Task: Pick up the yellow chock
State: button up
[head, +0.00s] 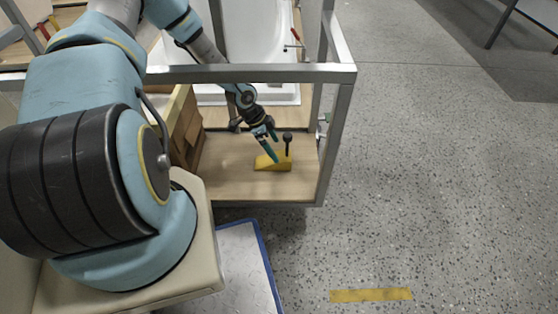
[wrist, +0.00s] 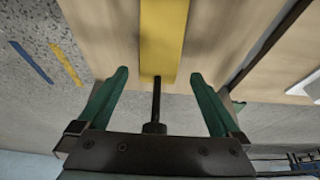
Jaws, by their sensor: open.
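The yellow chock (head: 273,163) is a wedge lying on a wooden shelf inside a metal frame, with a dark upright handle (head: 287,143) ending in a knob at its right end. In the wrist view the chock (wrist: 163,40) extends up from the centre, and its dark handle (wrist: 156,100) lies between the two green fingers. My gripper (head: 270,148) is just above the chock in the head view, pointing down. In the wrist view my gripper (wrist: 160,80) is open, with a gap on each side of the handle. I cannot tell whether a finger touches the chock.
The metal frame's top rail (head: 240,73) and right post (head: 336,130) enclose the shelf (head: 235,185). A white tub (head: 255,35) is behind.

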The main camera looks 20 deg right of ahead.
aim_at(263, 163)
jog(key=x, duration=0.2)
jog(key=b+x, duration=0.1)
jog(key=x, duration=0.1)
jog(key=a+x, duration=0.1)
jog(key=x, duration=0.1)
jog(key=shift+d+f+b, duration=0.1)
jog(key=shift+f+b, duration=0.25)
jog(key=shift+b, duration=0.05)
jog(key=shift+w+r, duration=0.1)
jog(key=c, duration=1.5)
